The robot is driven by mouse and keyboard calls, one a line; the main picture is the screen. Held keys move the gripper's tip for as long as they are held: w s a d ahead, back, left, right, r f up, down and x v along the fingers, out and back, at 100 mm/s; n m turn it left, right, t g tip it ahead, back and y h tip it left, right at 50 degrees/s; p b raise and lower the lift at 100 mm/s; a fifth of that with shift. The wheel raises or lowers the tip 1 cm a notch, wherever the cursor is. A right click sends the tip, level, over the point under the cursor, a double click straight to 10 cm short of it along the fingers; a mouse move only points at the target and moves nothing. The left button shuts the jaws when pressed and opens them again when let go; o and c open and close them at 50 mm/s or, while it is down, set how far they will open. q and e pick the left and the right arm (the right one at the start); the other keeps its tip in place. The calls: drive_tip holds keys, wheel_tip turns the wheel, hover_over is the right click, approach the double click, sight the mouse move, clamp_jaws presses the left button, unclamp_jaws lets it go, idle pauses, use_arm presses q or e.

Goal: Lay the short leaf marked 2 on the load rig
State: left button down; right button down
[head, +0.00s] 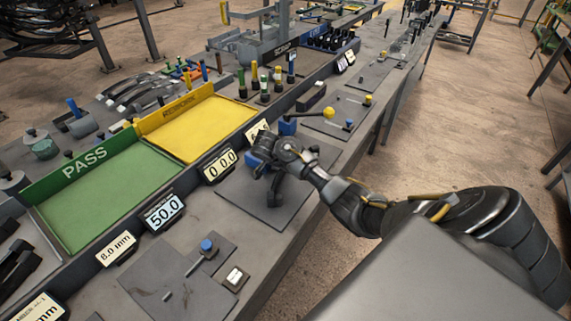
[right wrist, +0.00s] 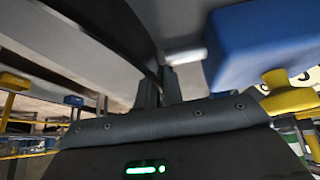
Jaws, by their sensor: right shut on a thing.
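My right gripper (head: 274,190) is low over a dark grey plate in front of the 0 0.0 readout (head: 220,164). In the right wrist view its fingers (right wrist: 160,88) are shut on a dark curved strip (right wrist: 135,30), which looks like a spring leaf. No mark 2 can be read on it, and in the head view the hand hides it. The plate (head: 295,207), with a blue block (head: 287,126) at its far end, looks like the load rig. The blue block shows close by in the right wrist view (right wrist: 262,45). My left gripper is out of view.
A green PASS tray (head: 105,195) and a yellow tray (head: 200,125) stand left of the plate. Several dark leaves (head: 135,92) lie behind them. A plate with a blue knob (head: 207,245) is nearer. Colour-topped pegs (head: 264,90) stand beyond. The aisle at right is open floor.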

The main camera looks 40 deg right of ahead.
drive_tip(key=shift+s+a, duration=0.1)
drive_tip(key=shift+a, duration=0.1)
idle(0.8)
drive_tip(key=shift+p, duration=0.5)
drive_tip(key=shift+s, duration=0.2)
idle(1.1)
drive_tip(key=shift+d+f, duration=0.1)
drive_tip(key=shift+f, duration=0.15)
idle(0.5)
drive_tip(key=c, duration=1.4)
unclamp_jaws()
drive_tip(key=shift+s+r, duration=0.1)
drive_tip(key=shift+s, duration=0.05)
drive_tip(key=shift+c, duration=0.2)
drive_tip(key=shift+o, duration=0.2)
drive_tip(key=o, duration=0.4)
drive_tip(key=shift+o, duration=0.2)
